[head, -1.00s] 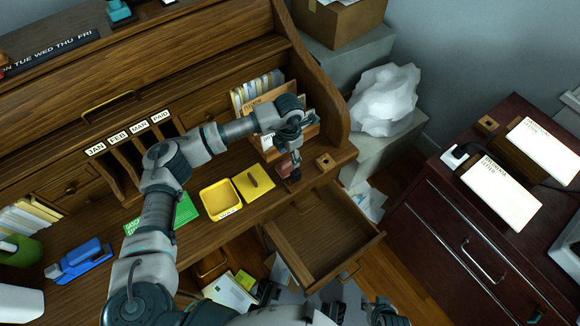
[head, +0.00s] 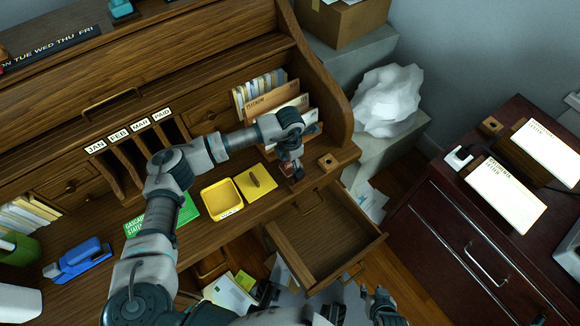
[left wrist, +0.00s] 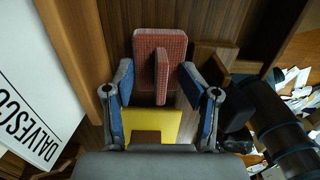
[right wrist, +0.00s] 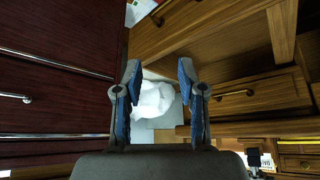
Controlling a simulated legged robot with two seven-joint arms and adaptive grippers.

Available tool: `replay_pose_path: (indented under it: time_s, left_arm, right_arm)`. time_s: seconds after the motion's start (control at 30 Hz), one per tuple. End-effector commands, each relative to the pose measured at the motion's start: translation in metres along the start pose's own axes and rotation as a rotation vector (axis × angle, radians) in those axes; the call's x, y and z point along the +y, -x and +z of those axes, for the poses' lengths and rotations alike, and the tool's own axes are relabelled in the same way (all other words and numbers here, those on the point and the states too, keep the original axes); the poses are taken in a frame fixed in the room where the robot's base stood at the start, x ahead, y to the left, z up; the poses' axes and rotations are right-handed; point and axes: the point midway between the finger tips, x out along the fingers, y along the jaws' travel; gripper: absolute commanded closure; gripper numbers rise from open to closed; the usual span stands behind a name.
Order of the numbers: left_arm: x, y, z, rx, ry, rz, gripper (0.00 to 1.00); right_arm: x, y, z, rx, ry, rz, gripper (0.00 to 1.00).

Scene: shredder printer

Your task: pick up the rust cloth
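The rust cloth (left wrist: 172,50) is a reddish checked flat piece with a raised ridge on the desk, seen in the left wrist view. In the head view only a small part of the cloth (head: 286,169) shows beside my left gripper (head: 292,172). In the left wrist view my left gripper (left wrist: 162,100) is open, with its blue-padded fingers on either side of the ridge and apart from it. My right gripper (right wrist: 158,80) is open and empty in the right wrist view, away from the desk top, facing a white crumpled bag.
A yellow tray (head: 222,198) and a yellow pad (head: 255,182) lie left of the cloth. A small wooden block (head: 327,161) stands to its right. Upright envelopes (head: 272,100) stand behind. An open empty drawer (head: 330,232) juts out below the desk edge.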

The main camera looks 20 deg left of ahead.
Motion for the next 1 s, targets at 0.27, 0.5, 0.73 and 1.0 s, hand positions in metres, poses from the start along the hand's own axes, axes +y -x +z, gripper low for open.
replay_pose_path:
  time_s: [0.27,0.5,0.73,1.0]
  left_arm:
    - [0.000,-0.009,-0.005,0.023,0.001,0.000,0.73]
    - [0.000,-0.010,-0.006,0.027,0.001,0.000,0.70]
    - [0.001,-0.010,-0.007,0.026,0.001,-0.001,0.71]
    - [0.001,0.017,-0.005,0.019,0.001,0.002,1.00]
  right_arm:
    - [-0.001,-0.001,0.001,-0.001,0.000,-0.002,0.60]
    - [0.000,-0.001,0.001,-0.001,-0.001,-0.001,0.60]
    - [0.000,-0.001,0.001,-0.002,-0.001,-0.001,0.60]
    - [0.003,0.006,0.015,-0.074,-0.003,0.007,0.60]
